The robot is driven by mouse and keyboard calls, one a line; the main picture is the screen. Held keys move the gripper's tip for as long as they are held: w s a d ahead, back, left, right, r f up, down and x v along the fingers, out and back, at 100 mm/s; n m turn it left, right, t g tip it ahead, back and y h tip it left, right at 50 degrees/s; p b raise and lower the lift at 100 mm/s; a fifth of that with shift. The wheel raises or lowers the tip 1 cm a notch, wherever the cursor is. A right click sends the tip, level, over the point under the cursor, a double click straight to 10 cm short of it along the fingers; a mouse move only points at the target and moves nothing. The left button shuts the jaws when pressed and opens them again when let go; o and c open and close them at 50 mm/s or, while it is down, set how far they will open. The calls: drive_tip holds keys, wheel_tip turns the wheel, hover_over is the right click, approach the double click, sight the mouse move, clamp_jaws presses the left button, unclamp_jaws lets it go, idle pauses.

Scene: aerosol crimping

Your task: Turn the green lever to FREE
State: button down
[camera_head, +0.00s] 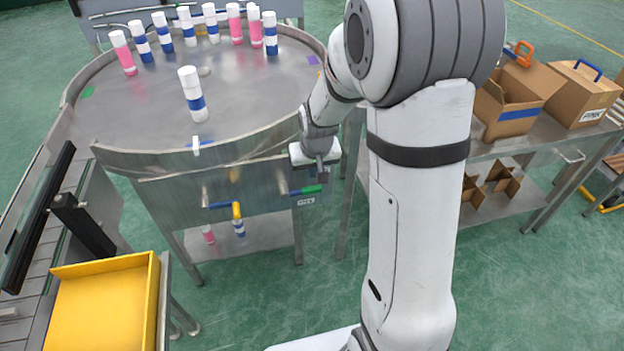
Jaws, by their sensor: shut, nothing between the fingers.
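The green lever (309,190) sticks out sideways on the front wall of the round steel table (150,190), near its right end. It lies about level. A small white label sits just below it; its lettering is too small to read surely. My gripper (322,182) points down at the lever's right end, with its fingers shut and nothing between them. The fingertips overlap the lever's end in this view, and I cannot tell whether they touch it. The lever's pivot side, to the left, shows a blue part.
A blue lever (221,205) and a yellow handle (237,210) are left on the same wall. White, blue and pink cans stand on the table top. A yellow tray (100,305) is at lower left. Cardboard boxes (515,98) stand on a bench at right.

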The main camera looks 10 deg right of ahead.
sight(312, 189)
drive_tip(key=shift+f, duration=1.85)
